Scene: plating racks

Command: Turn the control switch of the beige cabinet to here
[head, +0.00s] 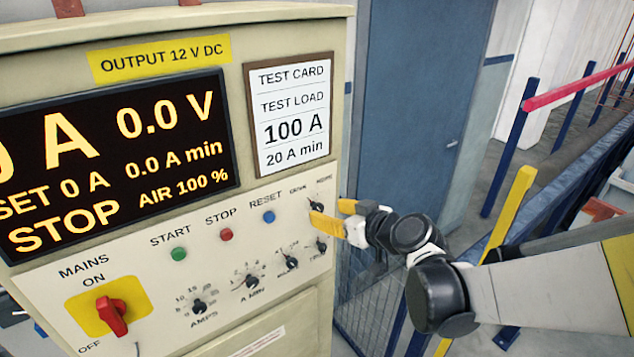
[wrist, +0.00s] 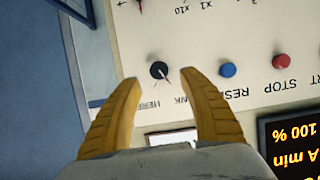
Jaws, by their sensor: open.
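The beige cabinet (head: 310,70) fills the left of the head view. Its control switch (head: 316,206) is a small black knob at the panel's upper right, under the labels TANK and HERE. In the upside-down wrist view the knob (wrist: 158,70) shows a thin pointer line that appears to lean toward TANK. My gripper (head: 325,212) is open, with two yellow fingers. In the wrist view the fingertips (wrist: 161,80) lie on either side of the knob in the picture. I cannot tell whether they touch it or how far off the panel they are.
The reset button (head: 269,216), stop button (head: 226,234) and start button (head: 179,253) sit left of the switch. More knobs (head: 289,262) lie below it. A red mains switch (head: 112,315) is at lower left. Railings (head: 517,150) stand at the right.

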